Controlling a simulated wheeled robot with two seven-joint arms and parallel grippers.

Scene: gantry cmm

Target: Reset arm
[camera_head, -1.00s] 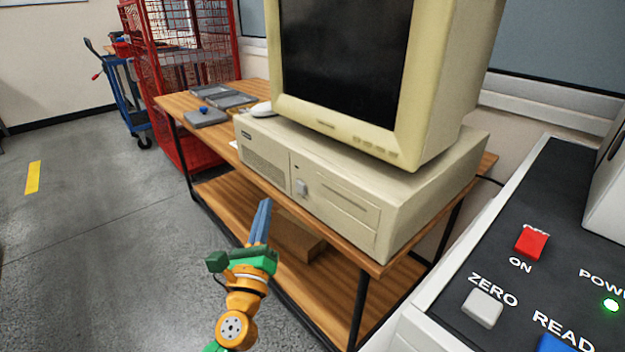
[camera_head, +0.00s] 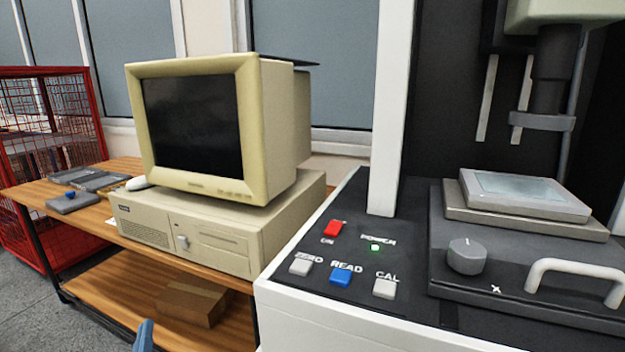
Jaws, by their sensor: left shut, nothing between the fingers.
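The blue fingers of my left gripper (camera_head: 144,337) show at the bottom edge, left of centre, in front of the wooden table's lower shelf. The fingers are together, with nothing held between them. The rest of my left arm is below the picture. My right gripper is not in view.
A beige computer (camera_head: 200,235) with a CRT monitor (camera_head: 197,125) stands on a wooden table (camera_head: 28,194). To the right is a measuring machine with red, white and blue (camera_head: 341,274) buttons, a knob (camera_head: 466,256) and a white handle (camera_head: 577,267). A red cage (camera_head: 50,150) stands at left.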

